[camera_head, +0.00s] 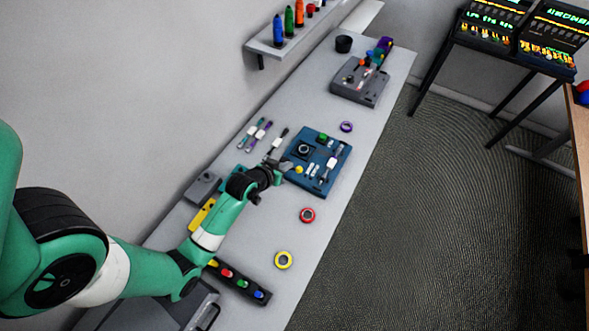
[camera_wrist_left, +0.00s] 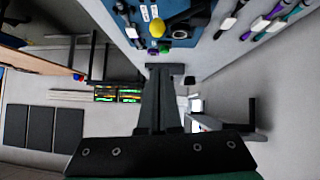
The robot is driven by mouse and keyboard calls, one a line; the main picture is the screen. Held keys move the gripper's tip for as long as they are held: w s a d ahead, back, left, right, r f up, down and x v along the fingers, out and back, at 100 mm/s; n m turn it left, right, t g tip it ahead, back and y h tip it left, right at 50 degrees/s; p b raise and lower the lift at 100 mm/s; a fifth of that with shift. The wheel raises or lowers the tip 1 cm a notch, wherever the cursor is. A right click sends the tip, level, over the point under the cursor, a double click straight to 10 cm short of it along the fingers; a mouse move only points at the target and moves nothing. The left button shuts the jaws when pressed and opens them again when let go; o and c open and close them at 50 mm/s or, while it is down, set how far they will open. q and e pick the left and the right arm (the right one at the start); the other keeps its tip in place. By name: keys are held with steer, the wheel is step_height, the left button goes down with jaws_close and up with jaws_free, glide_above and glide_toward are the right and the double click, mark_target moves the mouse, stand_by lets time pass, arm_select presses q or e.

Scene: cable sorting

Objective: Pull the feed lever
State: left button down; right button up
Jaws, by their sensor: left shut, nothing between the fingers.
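A blue device (camera_head: 335,177) sits on the grey table. A yellow ball knob (camera_head: 299,170) shows at its near left side, and may be the end of the feed lever; its shaft is not clear. In the left wrist view the yellow knob (camera_wrist_left: 157,28) stands off the blue panel (camera_wrist_left: 184,41). My left gripper (camera_head: 287,166) is shut and empty, with its fingertips just left of the knob. In the left wrist view the closed fingers (camera_wrist_left: 164,72) point toward the panel, below the knob and apart from it. My right gripper is not in view.
Several cable pieces (camera_head: 264,131) lie left of the device. A black strip with coloured plugs (camera_head: 242,284) is nearer. A grey box (camera_head: 358,84) stands farther back.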

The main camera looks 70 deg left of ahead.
arm_select(q)
steer(key=w+a+f+b, duration=0.1)
steer(key=w+f, duration=0.2)
steer(key=f, duration=0.3)
steer(key=shift+w+a+f+b, duration=0.3)
steer(key=shift+w+a+f, duration=0.05)
steer(key=shift+a, duration=0.05)
